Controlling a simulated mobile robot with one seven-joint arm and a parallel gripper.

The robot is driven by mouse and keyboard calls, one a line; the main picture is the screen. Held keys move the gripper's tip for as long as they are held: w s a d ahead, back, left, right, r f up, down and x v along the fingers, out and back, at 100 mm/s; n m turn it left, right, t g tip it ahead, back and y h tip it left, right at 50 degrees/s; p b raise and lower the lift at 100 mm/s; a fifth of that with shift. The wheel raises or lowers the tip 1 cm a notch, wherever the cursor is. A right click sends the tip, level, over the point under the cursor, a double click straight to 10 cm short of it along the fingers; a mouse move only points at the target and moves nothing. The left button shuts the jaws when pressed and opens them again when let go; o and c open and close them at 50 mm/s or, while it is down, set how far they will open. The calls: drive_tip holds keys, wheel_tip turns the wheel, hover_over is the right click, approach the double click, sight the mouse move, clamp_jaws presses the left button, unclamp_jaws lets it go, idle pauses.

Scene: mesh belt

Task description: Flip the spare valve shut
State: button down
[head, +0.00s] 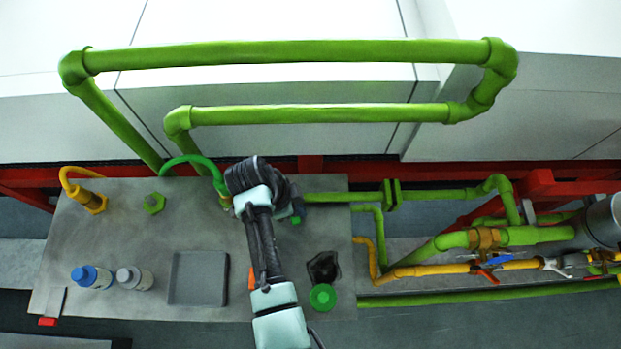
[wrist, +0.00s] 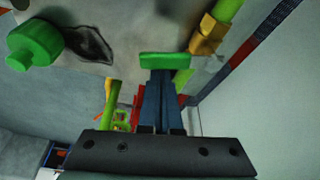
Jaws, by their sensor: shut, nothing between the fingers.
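My gripper (head: 292,212) is over the middle of the grey bench, partly hidden by my arm. In the wrist view its dark blue fingers (wrist: 163,100) are together. A small green block (wrist: 165,61) shows right at the fingertips; it also shows beside the gripper in the head view (head: 296,220). Whether they touch is unclear. A brass fitting (wrist: 207,36) on a green pipe lies just beyond, to the right in the wrist view. Its counterpart in the head view is largely hidden by my arm. I cannot tell for certain which part is the spare valve.
The bench (head: 120,215) holds a yellow hose fitting (head: 95,203), a green nut (head: 153,203), two bottles (head: 92,277) (head: 135,278), a grey tray (head: 198,302), a dark piece (head: 323,267) and a green knob (head: 322,297). Pipes with a blue lever (head: 488,276) run at right.

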drive_tip(key=shift+a, duration=0.1)
drive_tip(key=shift+w+a+b, duration=0.2)
drive_tip(key=shift+w+b, duration=0.35)
drive_tip(key=shift+w, duration=0.2)
drive_tip(key=shift+w+d, duration=0.15)
drive_tip(key=shift+d, duration=0.35)
wheel_tip(320, 180, up, 10)
drive_tip(key=b, duration=0.1)
drive_tip(key=shift+a+f, duration=0.2)
drive_tip(key=shift+f, duration=0.05)
idle(0.4)
